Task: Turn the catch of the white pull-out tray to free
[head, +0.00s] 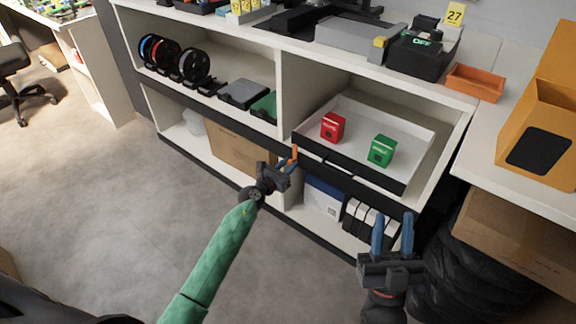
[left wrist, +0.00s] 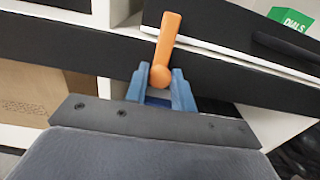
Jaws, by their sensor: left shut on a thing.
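The white pull-out tray (head: 385,113) sits in the right bay of the shelf unit, with a black front strip. A red box (head: 332,126) and a green box (head: 381,151) stand in it. The orange catch (head: 294,152) is at the tray's left front corner. In the left wrist view the catch (left wrist: 166,45) points up, leaning slightly right, its round end between the blue fingertips. My left gripper (head: 287,166) is shut on the catch; it also shows in the left wrist view (left wrist: 161,88). My right gripper (head: 392,226) is open and empty, in front of the lower shelf.
Filament spools (head: 194,64) stand on the left shelf. A cardboard box (head: 240,152) and black-and-white boxes (head: 368,220) are on the lower shelf. A cardboard carton (head: 520,240) and black bags are at the right.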

